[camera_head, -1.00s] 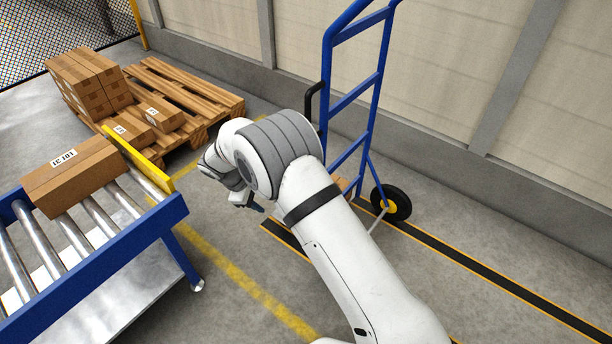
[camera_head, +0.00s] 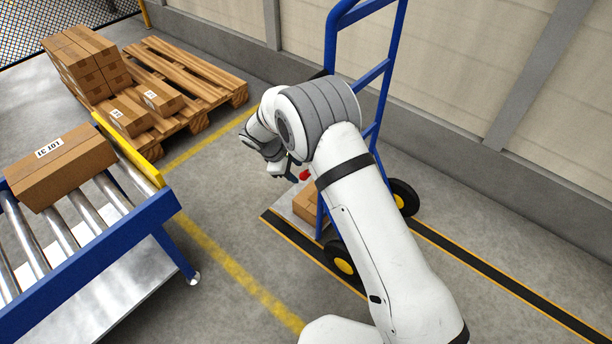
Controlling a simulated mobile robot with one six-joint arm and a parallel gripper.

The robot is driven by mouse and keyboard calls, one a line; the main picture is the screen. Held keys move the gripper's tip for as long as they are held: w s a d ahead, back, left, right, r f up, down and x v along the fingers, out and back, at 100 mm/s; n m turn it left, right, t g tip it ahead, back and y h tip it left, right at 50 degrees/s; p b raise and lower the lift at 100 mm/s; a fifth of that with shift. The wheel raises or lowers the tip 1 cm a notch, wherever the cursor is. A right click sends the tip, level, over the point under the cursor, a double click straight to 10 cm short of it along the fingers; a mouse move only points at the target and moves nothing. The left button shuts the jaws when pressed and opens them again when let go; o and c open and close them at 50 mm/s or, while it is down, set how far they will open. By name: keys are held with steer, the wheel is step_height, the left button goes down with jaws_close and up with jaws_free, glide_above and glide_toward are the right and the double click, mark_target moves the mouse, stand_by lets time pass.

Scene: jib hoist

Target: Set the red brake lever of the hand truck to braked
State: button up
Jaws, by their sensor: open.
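The blue hand truck (camera_head: 385,105) stands upright near the wall, partly hidden behind my arm. Its red brake lever shows only as a small red knob (camera_head: 304,175) low on its left side, just left of my forearm. A front wheel (camera_head: 342,261) and a rear wheel (camera_head: 403,197) show. My gripper (camera_head: 288,172) is at the end of the bent arm, close to the left of the red knob in the picture, and open. I cannot tell whether it touches the knob. The lever's position is too small and too covered to tell.
A carton (camera_head: 308,205) sits on the hand truck's base plate. A roller conveyor (camera_head: 120,235) with a yellow end stop (camera_head: 128,150) and a carton (camera_head: 60,165) is at left. A wooden pallet (camera_head: 190,75) with cartons is behind. Floor between conveyor and truck is clear.

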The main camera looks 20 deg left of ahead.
steer(key=shift+w+d+f+b, duration=0.2)
steer(key=shift+w+d+f, duration=0.3)
steer(key=shift+f, duration=0.25)
steer(key=shift+w+d+f+b, duration=0.25)
steer(key=shift+w+d+f, duration=0.2)
steer(key=shift+d+f, duration=0.25)
steer(key=shift+w+d+f+b, duration=0.2)
steer(key=shift+w+d+f, duration=0.25)
steer(key=shift+f, duration=0.35)
steer(key=shift+c, duration=0.4)
jaws_close()
